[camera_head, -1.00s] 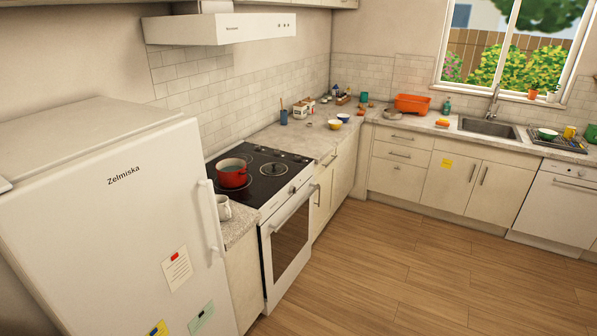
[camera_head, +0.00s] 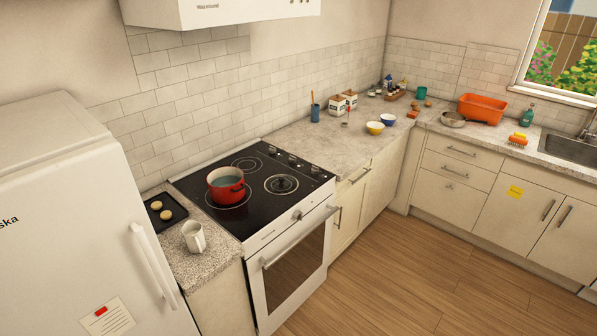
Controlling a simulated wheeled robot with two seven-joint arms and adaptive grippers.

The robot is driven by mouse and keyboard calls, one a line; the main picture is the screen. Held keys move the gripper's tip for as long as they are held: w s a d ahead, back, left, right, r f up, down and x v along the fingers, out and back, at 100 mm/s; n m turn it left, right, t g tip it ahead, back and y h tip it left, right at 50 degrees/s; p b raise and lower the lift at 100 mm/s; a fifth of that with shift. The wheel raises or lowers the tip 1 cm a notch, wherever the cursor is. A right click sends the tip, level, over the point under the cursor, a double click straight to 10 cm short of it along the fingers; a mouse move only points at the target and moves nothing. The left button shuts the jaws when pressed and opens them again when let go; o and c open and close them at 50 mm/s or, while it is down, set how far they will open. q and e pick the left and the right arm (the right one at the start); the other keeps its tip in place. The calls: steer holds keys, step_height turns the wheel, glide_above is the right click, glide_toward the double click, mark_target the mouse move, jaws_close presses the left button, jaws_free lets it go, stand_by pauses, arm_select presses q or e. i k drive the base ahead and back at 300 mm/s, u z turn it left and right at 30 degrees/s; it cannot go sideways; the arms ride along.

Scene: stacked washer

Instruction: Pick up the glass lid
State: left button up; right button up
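A round see-through lid with a dark knob, which looks like the glass lid (camera_head: 282,184), lies flat on the right part of the black stovetop (camera_head: 246,218). A red pot (camera_head: 226,189) with bluish liquid in it stands uncovered to its left on the same stovetop. The lid and the pot are apart. Neither of my grippers is in view.
A white fridge (camera_head: 85,215) stands at the left. A white mug (camera_head: 194,237) and a dark tray (camera_head: 165,213) with two round buns are on the counter beside the stove. Bowls (camera_head: 375,128) stand farther right. The wooden floor (camera_head: 400,270) before the stove is clear.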

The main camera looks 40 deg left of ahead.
mark_target(282, 184)
steer(key=u, duration=0.35)
steer(key=i, duration=1.05)
steer(key=u, duration=1.55)
steer(key=i, duration=0.75)
steer(key=u, duration=0.85)
